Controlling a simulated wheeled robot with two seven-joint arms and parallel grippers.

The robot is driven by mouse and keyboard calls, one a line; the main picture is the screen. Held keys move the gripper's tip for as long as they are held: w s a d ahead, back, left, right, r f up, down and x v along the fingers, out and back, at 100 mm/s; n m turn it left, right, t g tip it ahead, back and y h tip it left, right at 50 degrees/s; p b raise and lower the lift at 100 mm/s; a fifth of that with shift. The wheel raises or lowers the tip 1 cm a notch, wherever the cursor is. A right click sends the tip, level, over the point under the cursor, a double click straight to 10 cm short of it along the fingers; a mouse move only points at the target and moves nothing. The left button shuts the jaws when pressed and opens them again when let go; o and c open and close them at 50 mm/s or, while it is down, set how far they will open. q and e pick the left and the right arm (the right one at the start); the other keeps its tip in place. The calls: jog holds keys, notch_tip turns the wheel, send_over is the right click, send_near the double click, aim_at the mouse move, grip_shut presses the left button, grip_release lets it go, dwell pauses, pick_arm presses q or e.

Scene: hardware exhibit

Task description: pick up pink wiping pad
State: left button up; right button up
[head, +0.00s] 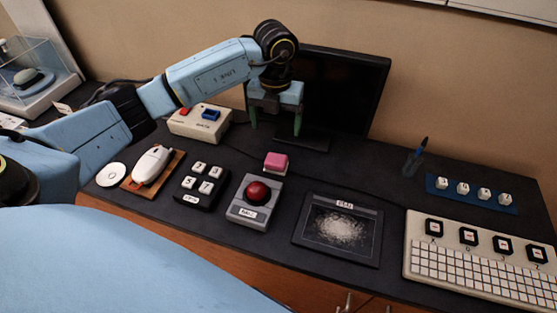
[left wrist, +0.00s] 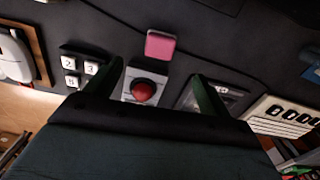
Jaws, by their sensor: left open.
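The pink wiping pad (head: 276,162) lies on the dark desk, just behind the grey box with the red button. It also shows in the left wrist view (left wrist: 160,45), ahead of the fingers and near the top. My left gripper (head: 275,128) hangs above the back of the desk, in front of the monitor, with its green fingers pointing down. It is open and empty, and apart from the pad. In the left wrist view its two fingers (left wrist: 160,88) stand wide apart, with the red button between them. My right gripper is in neither view.
The red button box (head: 256,200) stands right in front of the pad. A dark panel with white powder (head: 340,228) and a keyboard (head: 480,272) lie to the right. A black keypad (head: 201,186) and a mouse (head: 152,164) lie left. The monitor (head: 345,95) stands behind.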

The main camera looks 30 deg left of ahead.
pick_arm(q)
send_over(276, 158)
notch_tip(276, 158, down, 6)
jog(key=shift+f, duration=0.2)
jog(key=shift+w+f, duration=0.1)
jog(key=shift+f, duration=0.45)
notch_tip(276, 158, down, 5)
jog(key=shift+f+b, duration=0.1)
jog(key=shift+b, duration=0.4)
jog(key=c, duration=1.1)
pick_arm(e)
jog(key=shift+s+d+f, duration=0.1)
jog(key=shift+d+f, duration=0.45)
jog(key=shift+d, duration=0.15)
pick_arm(q)
jog(key=shift+o, duration=0.2)
notch_tip(276, 158, up, 9)
jog(key=shift+r+p, duration=0.15)
jog(key=shift+p, duration=0.35)
jog(key=shift+r, duration=0.4)
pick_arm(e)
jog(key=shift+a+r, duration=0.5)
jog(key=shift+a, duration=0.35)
